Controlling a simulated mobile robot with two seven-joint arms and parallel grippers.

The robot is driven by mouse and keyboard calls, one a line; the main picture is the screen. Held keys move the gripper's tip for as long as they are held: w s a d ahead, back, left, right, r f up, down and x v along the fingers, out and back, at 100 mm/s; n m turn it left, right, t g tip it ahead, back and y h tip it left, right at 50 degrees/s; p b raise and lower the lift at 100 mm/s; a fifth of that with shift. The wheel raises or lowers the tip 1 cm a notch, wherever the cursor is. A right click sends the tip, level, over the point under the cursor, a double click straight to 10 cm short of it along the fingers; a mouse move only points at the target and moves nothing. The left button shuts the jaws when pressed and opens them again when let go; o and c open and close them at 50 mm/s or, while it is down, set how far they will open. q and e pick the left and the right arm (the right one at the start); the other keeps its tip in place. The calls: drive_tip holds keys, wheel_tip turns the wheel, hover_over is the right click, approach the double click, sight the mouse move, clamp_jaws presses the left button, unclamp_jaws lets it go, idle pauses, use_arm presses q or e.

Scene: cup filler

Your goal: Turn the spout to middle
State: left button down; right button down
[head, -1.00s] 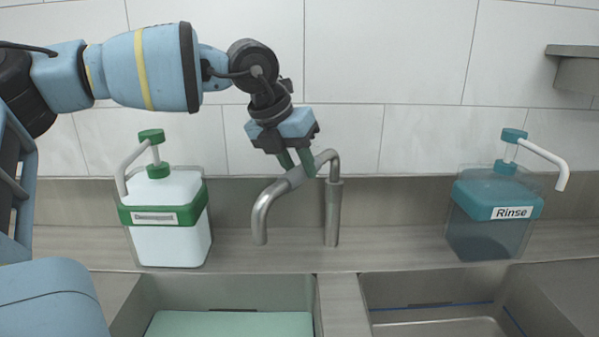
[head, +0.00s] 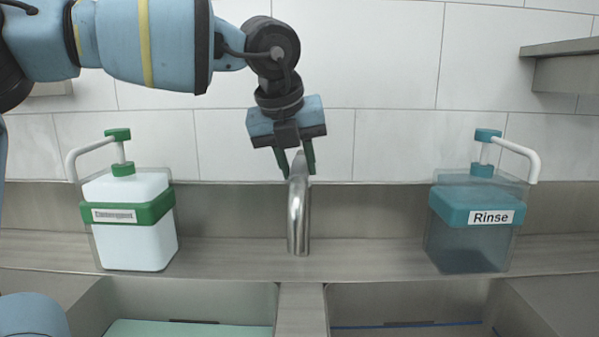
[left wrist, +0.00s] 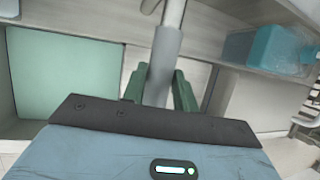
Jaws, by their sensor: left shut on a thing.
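The metal spout (head: 299,215) stands at the back of the sink in the head view. Its tip now hangs toward me, roughly above the divider (head: 301,310) between the two basins. My left gripper (head: 296,170) comes down from above with its green fingers on either side of the spout's upper part. It is shut on the spout. In the left wrist view the spout's grey tube (left wrist: 163,62) runs between the two green fingers (left wrist: 158,88). The spout's upright post is mostly hidden behind the spout in the head view. My right gripper is not in view.
A white bottle with a green band and pump (head: 134,240) stands on the ledge at left. A teal bottle labelled Rinse (head: 470,245) stands at right. The left basin holds a pale green surface (head: 190,329). The ledge beside the spout is clear.

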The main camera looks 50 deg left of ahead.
use_arm(q)
drive_tip(key=shift+w+d, duration=0.15)
idle(0.3)
drive_tip(key=c, duration=1.1)
unclamp_jaws()
drive_tip(key=shift+v, duration=3.95)
